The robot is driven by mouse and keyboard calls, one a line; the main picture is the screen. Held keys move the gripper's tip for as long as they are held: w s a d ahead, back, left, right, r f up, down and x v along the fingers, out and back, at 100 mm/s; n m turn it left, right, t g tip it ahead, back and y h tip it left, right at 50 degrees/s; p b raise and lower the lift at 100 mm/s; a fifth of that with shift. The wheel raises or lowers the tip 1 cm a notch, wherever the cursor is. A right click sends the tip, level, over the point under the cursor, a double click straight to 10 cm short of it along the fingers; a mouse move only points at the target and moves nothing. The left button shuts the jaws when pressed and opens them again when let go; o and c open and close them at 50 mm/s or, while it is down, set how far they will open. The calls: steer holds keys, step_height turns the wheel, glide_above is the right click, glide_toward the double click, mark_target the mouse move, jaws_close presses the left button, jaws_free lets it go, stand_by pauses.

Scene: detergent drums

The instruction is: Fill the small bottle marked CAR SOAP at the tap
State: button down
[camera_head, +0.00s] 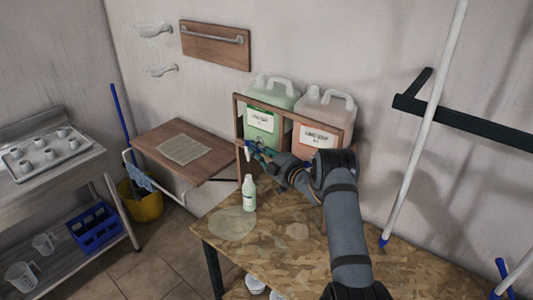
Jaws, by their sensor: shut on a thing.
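A small white bottle (249,195) with a greenish label stands upright on the chipboard table, below the front of the left drum. Its print is too small to read. The left drum (262,122) is green and the right drum (318,137) is pinkish-beige. Both sit in a wooden rack and have white labels that I cannot read surely. My gripper (255,150) is at the tap (247,153) low on the green drum and is shut on it, above the bottle. The fingers partly hide the tap. I cannot see any stream or the level in the bottle.
The chipboard table (275,255) has pale round patches and free room in front. A wooden wall shelf (210,142) with a cloth (184,150) is at the left. A metal bench (50,185) stands far left. A white pole (425,125) leans at the right.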

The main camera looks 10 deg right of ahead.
steer(key=shift+f, duration=0.2)
steer(key=c, duration=1.8)
jaws_free()
steer(key=shift+s+r, duration=0.1)
steer(key=shift+r, duration=0.05)
steer(key=shift+c, duration=0.2)
steer(key=shift+d, duration=0.1)
steer(key=v, duration=1.2)
